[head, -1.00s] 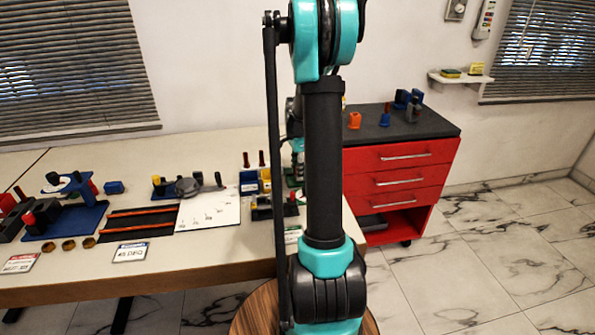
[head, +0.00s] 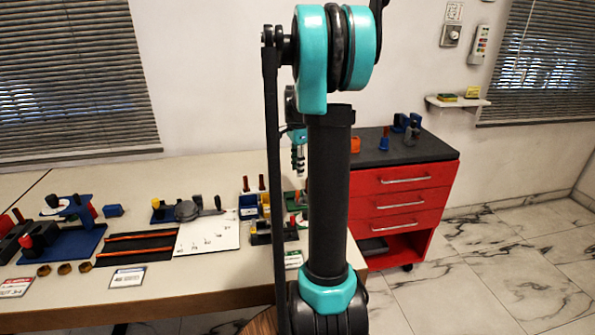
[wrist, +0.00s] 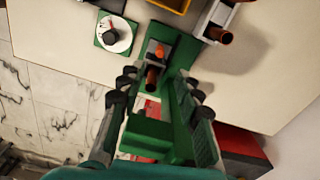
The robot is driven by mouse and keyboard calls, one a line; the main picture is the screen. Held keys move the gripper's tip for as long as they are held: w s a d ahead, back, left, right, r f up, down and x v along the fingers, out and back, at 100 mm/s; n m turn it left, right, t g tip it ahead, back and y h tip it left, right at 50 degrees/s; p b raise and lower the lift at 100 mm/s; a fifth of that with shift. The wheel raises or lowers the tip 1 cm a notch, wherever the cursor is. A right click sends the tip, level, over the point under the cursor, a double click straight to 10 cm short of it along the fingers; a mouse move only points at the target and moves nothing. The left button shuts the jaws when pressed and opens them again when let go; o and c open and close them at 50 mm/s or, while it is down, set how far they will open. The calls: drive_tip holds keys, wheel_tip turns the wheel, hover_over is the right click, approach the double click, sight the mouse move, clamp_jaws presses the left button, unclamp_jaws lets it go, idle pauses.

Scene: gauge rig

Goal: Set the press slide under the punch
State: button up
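My gripper (wrist: 158,88) is open and empty; its two fingers frame a green fixture (wrist: 187,50) in the wrist view. On this fixture sits a small grey block with an orange peg (wrist: 160,51). A dark brown-ended knob (wrist: 152,76) shows just nearer, between the fingertips. I cannot tell for certain which part is the press slide, and the punch is not clearly seen. In the head view my gripper (head: 298,158) points down above the table's right end, partly beside my arm. The fixture below it is largely hidden by my arm there.
A dial on a green plate (wrist: 115,34) stands left of the fixture. A yellow bin (wrist: 172,4) and a grey block with a red-brown knob (wrist: 222,35) lie beyond. A red drawer cabinet (head: 405,190) adjoins the table's right end. A white board (head: 208,234) lies further left.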

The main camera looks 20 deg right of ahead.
drive_tip(key=c, duration=0.4)
drive_tip(key=shift+a+n, duration=0.2)
drive_tip(key=shift+n, duration=0.5)
drive_tip(key=shift+c, duration=1.1)
drive_tip(key=shift+a+f+n, duration=0.1)
drive_tip(key=shift+a+n, duration=0.1)
drive_tip(key=shift+n, duration=0.6)
clamp_jaws()
drive_tip(key=s+a+m+t+h, duration=0.1)
drive_tip(key=a+m+h, duration=0.15)
drive_tip(key=m, duration=1.55)
drive_tip(key=s+a+m+h, duration=0.1)
drive_tip(key=a+m+h, duration=0.15)
drive_tip(key=m, duration=1.55)
drive_tip(key=shift+y, duration=0.4)
drive_tip(key=x, duration=0.9)
drive_tip(key=shift+w+a+f, duration=0.2)
drive_tip(key=shift+f, duration=0.3)
